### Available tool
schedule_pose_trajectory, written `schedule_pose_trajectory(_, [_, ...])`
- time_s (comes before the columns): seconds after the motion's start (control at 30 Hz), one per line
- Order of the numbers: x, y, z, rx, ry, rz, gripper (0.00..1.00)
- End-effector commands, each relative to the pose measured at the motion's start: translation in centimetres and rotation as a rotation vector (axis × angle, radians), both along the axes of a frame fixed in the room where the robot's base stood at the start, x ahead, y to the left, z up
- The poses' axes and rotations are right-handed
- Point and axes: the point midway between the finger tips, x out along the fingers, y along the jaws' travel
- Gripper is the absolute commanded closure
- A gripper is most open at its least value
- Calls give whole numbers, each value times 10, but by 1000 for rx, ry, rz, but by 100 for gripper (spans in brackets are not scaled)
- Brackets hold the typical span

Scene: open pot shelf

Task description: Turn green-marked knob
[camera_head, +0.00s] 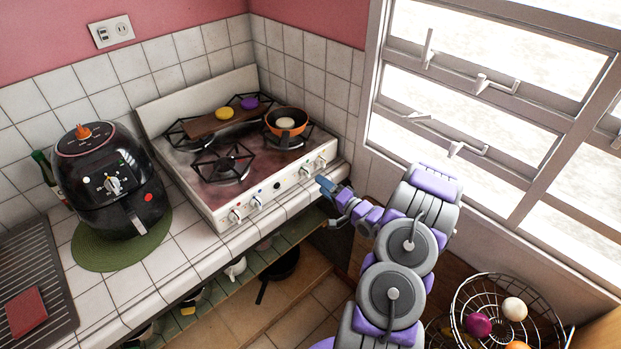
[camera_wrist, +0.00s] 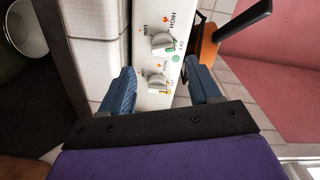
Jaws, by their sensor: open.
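The green-marked knob (camera_wrist: 162,43) is a light grey knob on the white stove panel, with a green dot beside it. In the head view it appears to be the second knob from the right (camera_head: 305,172). A similar knob with a yellow mark (camera_wrist: 156,82) sits closer to me. My gripper (camera_wrist: 160,66) is open and empty. Its two blue fingers lie either side of the panel in the picture, with the yellow-marked knob between them and the green-marked knob just beyond the tips. In the head view my gripper (camera_head: 329,187) is at the stove's right front corner.
A cutting board (camera_head: 225,118) lies at the back of the stove. A black air fryer (camera_head: 106,180) stands left. A wire basket (camera_head: 505,310) is lower right.

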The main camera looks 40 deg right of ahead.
Motion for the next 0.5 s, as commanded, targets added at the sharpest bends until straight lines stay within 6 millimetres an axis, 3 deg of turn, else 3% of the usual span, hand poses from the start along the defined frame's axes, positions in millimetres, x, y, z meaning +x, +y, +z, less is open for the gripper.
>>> schedule_pose_trajectory(0.3, [50, 6, 0, -3, -4, 4, 38])
schedule_pose_trajectory(0.5, [66, 5, -1, 2, -1, 2, 38])
